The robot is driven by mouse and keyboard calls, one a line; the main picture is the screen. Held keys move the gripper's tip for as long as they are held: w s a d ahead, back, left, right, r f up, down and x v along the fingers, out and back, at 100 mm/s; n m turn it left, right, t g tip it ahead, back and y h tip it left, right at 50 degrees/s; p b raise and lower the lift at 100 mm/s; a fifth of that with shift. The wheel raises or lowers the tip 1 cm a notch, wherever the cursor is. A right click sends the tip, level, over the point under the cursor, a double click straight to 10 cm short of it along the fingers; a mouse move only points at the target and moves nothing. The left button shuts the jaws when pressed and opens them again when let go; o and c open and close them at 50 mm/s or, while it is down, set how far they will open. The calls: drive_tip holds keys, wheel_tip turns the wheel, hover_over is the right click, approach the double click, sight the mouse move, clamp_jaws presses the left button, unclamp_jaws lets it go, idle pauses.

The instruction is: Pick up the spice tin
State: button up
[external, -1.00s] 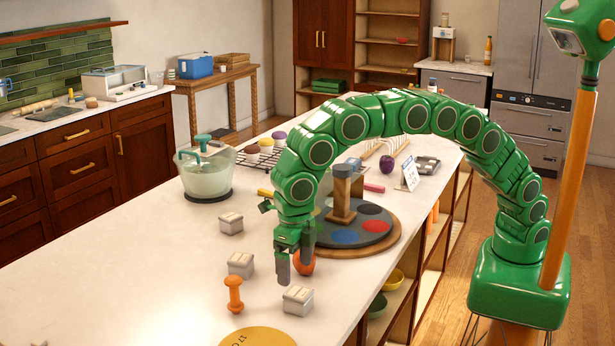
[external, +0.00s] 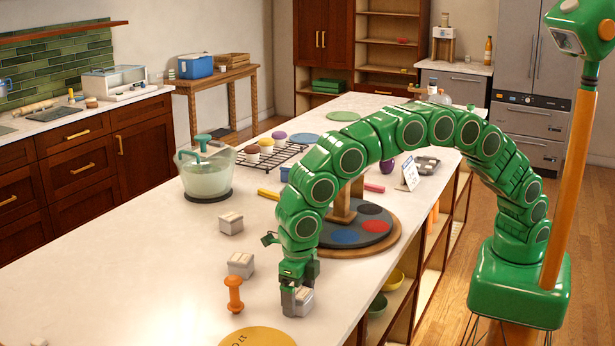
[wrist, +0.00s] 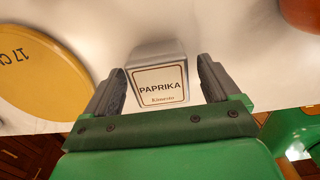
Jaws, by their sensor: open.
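A small light-grey spice tin (external: 306,301) stands on the white counter near its front edge. In the wrist view the tin (wrist: 158,84) has a label reading PAPRIKA. My gripper (external: 297,303) is down at the tin, with its fingers partly covering it in the external view. In the wrist view my gripper (wrist: 162,76) is open, one dark finger on each side of the tin, with a small gap at each side. Two similar tins stand farther left, one tin (external: 240,264) near an orange dumbbell-shaped object and another tin (external: 231,223) behind it.
The orange dumbbell-shaped object (external: 234,294) stands left of my gripper. A yellow disc (external: 257,338) lies in front. A round board with coloured spots (external: 352,240) is behind my arm. An orange rounded object (wrist: 301,15) shows at the wrist view's corner.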

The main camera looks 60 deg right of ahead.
drive_tip(key=shift+f, duration=0.35)
drive_tip(key=c, duration=1.1)
drive_tip(key=shift+r, duration=1.75)
drive_tip(key=shift+s+d+r, duration=1.5)
drive_tip(key=shift+d+r, duration=0.1)
drive_tip(key=shift+d, duration=0.15)
drive_tip(key=shift+s+d+r, duration=1.55)
drive_tip(key=shift+d+r, duration=0.1)
drive_tip(key=shift+d, duration=0.15)
drive_tip(key=shift+s+d+r, duration=1.5)
drive_tip(key=shift+d+r, duration=0.1)
drive_tip(key=shift+d, duration=0.15)
